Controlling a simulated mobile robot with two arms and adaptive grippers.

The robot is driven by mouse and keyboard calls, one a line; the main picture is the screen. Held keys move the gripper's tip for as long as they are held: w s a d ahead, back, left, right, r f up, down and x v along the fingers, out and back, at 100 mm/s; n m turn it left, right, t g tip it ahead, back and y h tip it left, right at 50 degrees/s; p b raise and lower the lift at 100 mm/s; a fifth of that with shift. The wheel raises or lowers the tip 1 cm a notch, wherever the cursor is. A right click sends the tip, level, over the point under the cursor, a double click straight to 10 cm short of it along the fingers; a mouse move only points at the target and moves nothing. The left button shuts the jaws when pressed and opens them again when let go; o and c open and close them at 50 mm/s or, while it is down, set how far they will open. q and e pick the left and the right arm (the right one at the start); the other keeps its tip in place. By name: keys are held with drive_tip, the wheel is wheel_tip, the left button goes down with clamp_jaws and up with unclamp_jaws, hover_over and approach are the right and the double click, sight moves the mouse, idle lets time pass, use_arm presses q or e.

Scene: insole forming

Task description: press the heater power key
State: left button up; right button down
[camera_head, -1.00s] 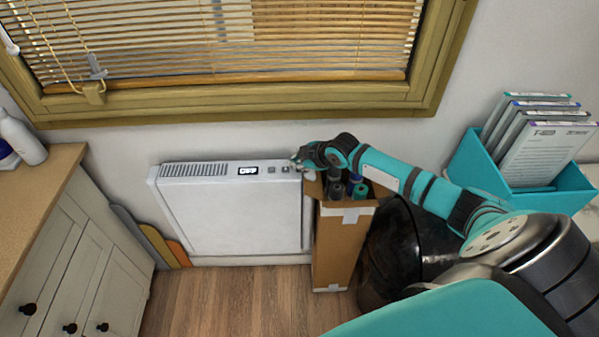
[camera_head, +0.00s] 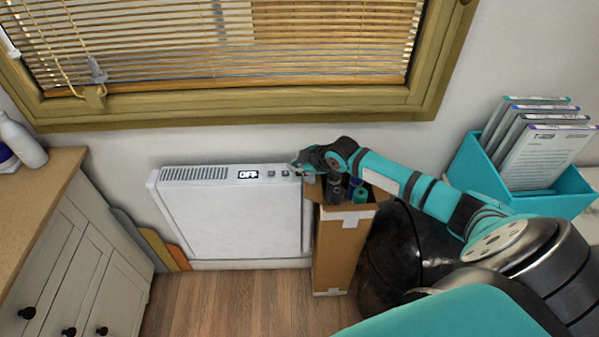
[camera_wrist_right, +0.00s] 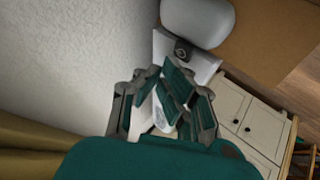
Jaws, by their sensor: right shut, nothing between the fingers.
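The white heater (camera_head: 235,220) stands against the wall below the window. Its display (camera_head: 248,174) on the top edge reads OFF. Small dark keys (camera_head: 271,173) lie to the right of the display; which one is the power key I cannot tell. My right gripper (camera_head: 296,165) is shut and empty at the right end of the heater's top, close over the rightmost key area. Whether it touches a key cannot be told. In the right wrist view the gripper fingers (camera_wrist_right: 172,100) hide much of what lies below them. My left gripper is not in view.
A cardboard box (camera_head: 340,240) with dark and teal rolls stands right of the heater, under my right arm. A black bin (camera_head: 400,255) and a teal file holder (camera_head: 530,200) are farther right. A cabinet (camera_head: 55,260) stands left.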

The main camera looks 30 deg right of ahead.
drive_tip(key=shift+f, duration=0.1)
drive_tip(key=shift+f, duration=0.35)
drive_tip(key=shift+f+b, duration=0.15)
drive_tip(key=shift+b, duration=0.15)
idle(0.4)
drive_tip(key=shift+r+p, duration=0.6)
drive_tip(key=shift+p, duration=0.05)
wheel_tip(320, 180, up, 6)
drive_tip(key=p, duration=0.5)
idle(0.5)
